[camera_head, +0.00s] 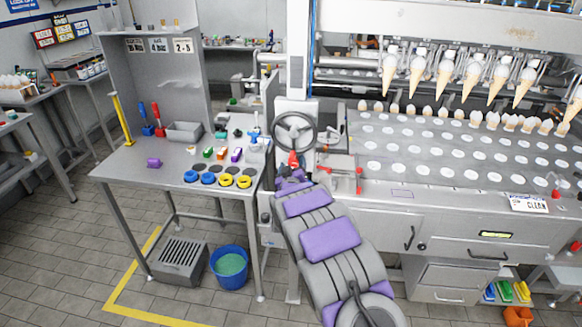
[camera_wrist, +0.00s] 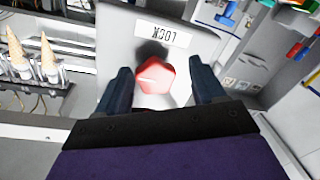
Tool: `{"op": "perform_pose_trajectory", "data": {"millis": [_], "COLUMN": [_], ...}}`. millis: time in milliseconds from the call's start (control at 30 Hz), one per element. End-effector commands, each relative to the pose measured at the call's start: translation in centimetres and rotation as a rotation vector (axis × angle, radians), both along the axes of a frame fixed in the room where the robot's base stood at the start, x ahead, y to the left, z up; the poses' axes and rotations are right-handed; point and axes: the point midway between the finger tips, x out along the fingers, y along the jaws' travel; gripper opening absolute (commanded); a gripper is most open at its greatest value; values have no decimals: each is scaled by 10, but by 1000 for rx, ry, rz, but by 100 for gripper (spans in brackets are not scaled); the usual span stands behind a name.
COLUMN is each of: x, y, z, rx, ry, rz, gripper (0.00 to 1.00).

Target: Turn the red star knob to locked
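The red knob (camera_wrist: 156,76) is in the middle of the wrist view, on a pale grey panel (camera_wrist: 118,22). A white label (camera_wrist: 163,35) reading LOCK appears upside down just above the knob. My gripper (camera_wrist: 160,68) is open, with one dark finger on each side of the knob and a visible gap on both sides. In the head view the red knob (camera_head: 293,159) shows just beyond the end of my purple and grey arm. My gripper (camera_head: 290,178) is small there and partly merges with the arm.
A grey handwheel (camera_head: 295,132) is just above the knob. Red clamps (camera_head: 358,180) are to its right. A workbench (camera_head: 130,172) with tools and coloured parts stands to the left. The cone machine (camera_head: 450,150) fills the right side.

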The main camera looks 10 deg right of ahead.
Motion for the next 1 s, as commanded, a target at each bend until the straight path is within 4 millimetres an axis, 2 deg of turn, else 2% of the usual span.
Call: {"op": "perform_pose_trajectory", "data": {"millis": [200, 767, 1000], "x": [-1, -1, 0], "y": [3, 7, 6], "z": [1, 0, -1], "rx": [-4, -7, 4], "ry": [-1, 0, -2], "rz": [-3, 2, 0], "gripper": [69, 14, 14]}}
